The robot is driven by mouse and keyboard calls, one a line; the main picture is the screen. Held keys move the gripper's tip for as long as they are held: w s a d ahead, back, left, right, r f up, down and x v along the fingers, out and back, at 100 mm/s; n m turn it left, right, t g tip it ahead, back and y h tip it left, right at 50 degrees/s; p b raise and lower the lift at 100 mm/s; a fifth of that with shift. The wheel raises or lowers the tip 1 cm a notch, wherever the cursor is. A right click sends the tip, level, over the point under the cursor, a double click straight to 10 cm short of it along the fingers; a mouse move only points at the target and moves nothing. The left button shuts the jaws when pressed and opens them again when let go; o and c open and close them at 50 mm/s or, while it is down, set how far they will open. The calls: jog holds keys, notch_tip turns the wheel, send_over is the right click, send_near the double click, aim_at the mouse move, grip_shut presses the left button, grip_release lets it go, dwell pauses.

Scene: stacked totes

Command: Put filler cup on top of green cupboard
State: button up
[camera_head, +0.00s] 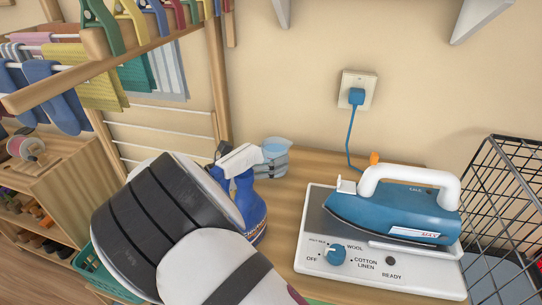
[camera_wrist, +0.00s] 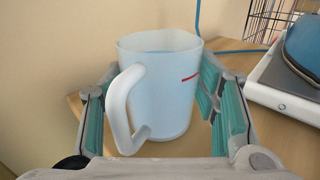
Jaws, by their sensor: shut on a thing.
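The filler cup (camera_wrist: 170,95) is a pale, translucent bluish cup with a red mark on its side and a handle facing the wrist camera. My gripper (camera_wrist: 155,88) has one teal-padded finger on each side of the cup and is shut on it. The cup looks upright; whether its base touches the wooden top cannot be told.
A blue spray bottle (camera_head: 245,205) stands beside my arm. A blue iron (camera_head: 395,210) rests on a white control base (camera_head: 380,268) at right, its cord running to a wall socket (camera_head: 357,93). A wire basket (camera_head: 505,205) is far right. A clothes rack (camera_head: 215,75) stands left.

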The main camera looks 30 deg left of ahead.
jog(key=shift+f, duration=0.1)
jog(key=o, duration=1.5)
jog(key=shift+r, duration=0.2)
jog(key=v, duration=1.2)
jog(key=shift+f+b, duration=0.1)
jog(key=shift+b, duration=0.2)
